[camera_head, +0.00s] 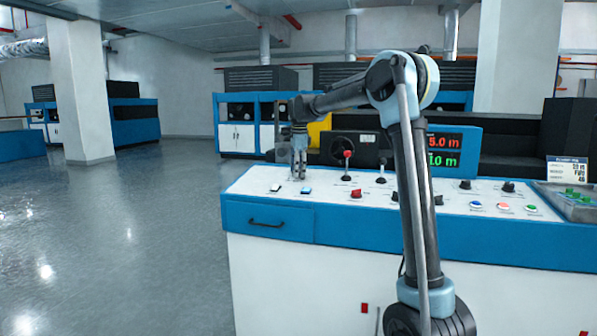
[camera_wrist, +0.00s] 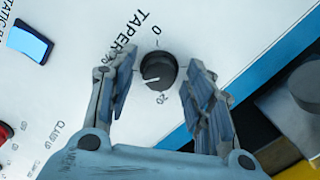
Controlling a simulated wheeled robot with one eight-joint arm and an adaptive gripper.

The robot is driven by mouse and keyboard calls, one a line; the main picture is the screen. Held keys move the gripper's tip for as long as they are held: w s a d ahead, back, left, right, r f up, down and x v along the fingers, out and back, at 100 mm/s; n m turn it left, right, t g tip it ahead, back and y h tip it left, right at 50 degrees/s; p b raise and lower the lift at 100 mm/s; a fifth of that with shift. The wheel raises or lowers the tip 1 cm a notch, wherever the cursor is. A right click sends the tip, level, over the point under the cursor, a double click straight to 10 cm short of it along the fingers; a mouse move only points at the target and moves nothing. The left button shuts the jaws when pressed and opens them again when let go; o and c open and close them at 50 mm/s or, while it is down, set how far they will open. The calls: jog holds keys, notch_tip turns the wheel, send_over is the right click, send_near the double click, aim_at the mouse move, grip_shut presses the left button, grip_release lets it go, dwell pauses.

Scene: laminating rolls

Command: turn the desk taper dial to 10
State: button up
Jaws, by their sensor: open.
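The taper dial (camera_wrist: 158,70) is a round black knob on the white desk top, beside the printed word TAPER. Its white pointer line points left and slightly down in the wrist view, between the printed 0 above and 20 below. My gripper (camera_wrist: 165,68) is open, with one finger on each side of the dial and a visible gap on both sides. In the head view my gripper (camera_head: 299,172) points down over the back left of the desk (camera_head: 262,183). It hides the dial there.
A blue switch (camera_wrist: 30,41) lies to the left in the wrist view. A red-knobbed lever (camera_head: 348,158) and a red knob (camera_head: 356,194) stand right of my gripper. Displays (camera_head: 443,150) stand behind. A blue edge bounds the panel.

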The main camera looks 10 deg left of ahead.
jog(key=shift+c, duration=0.6)
jog(key=c, duration=0.9)
jog(key=shift+c, duration=0.2)
